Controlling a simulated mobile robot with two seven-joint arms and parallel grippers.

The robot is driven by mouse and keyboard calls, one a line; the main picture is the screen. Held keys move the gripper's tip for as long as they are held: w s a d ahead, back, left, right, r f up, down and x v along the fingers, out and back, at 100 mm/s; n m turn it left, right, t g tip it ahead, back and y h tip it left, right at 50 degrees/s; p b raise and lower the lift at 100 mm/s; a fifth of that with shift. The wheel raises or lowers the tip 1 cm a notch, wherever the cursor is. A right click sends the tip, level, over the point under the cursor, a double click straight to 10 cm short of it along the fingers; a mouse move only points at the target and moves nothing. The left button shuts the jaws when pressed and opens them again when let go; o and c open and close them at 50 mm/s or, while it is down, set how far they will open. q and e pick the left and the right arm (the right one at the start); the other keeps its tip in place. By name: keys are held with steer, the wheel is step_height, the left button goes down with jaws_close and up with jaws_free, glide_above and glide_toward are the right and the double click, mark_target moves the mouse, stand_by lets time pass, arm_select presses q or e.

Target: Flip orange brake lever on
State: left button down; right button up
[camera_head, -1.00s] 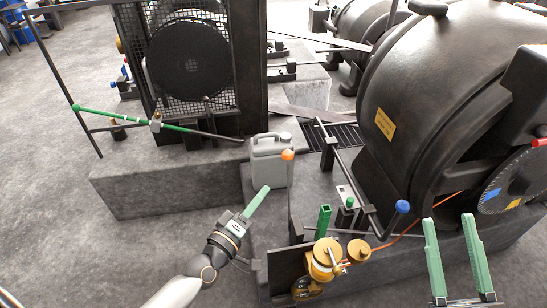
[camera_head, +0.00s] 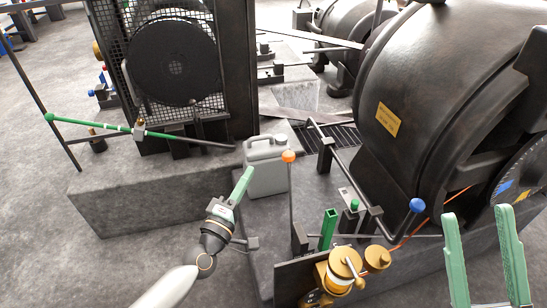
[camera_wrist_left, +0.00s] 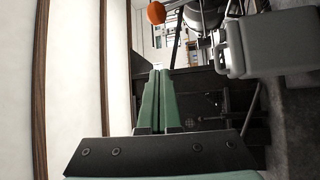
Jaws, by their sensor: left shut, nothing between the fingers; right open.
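The orange brake lever shows as an orange ball knob (camera_head: 288,156) on a thin dark upright rod, at the near edge of the right plinth. The knob also shows at the top of the left wrist view (camera_wrist_left: 156,13). My left gripper (camera_head: 247,174) is shut and empty, pointing up to the left of the knob and apart from it. Its green fingers lie together in the left wrist view (camera_wrist_left: 155,85). My right gripper (camera_head: 485,225) is open at the lower right, with its two green fingers apart and nothing between them.
A grey jerrycan (camera_head: 266,170) stands behind my left gripper. A large dark dynamo (camera_head: 440,90) fills the right. Grey floor at left is open.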

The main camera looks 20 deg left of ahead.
arm_select(q)
steer(key=w+r+b, duration=0.1)
steer(key=w+r, duration=0.1)
steer(key=w, duration=0.8)
steer(key=shift+s+d+f, duration=0.15)
steer(key=shift+s+d, duration=0.1)
steer(key=shift+d, duration=0.5)
steer(key=shift+s+d+f, duration=0.2)
steer(key=shift+s+d, duration=0.1)
steer(key=shift+d, duration=0.4)
steer(key=shift+s+d+f, duration=0.15)
steer(key=shift+s+d, duration=0.1)
steer(key=shift+d, duration=0.5)
arm_select(e)
steer(key=shift+f, duration=0.5)
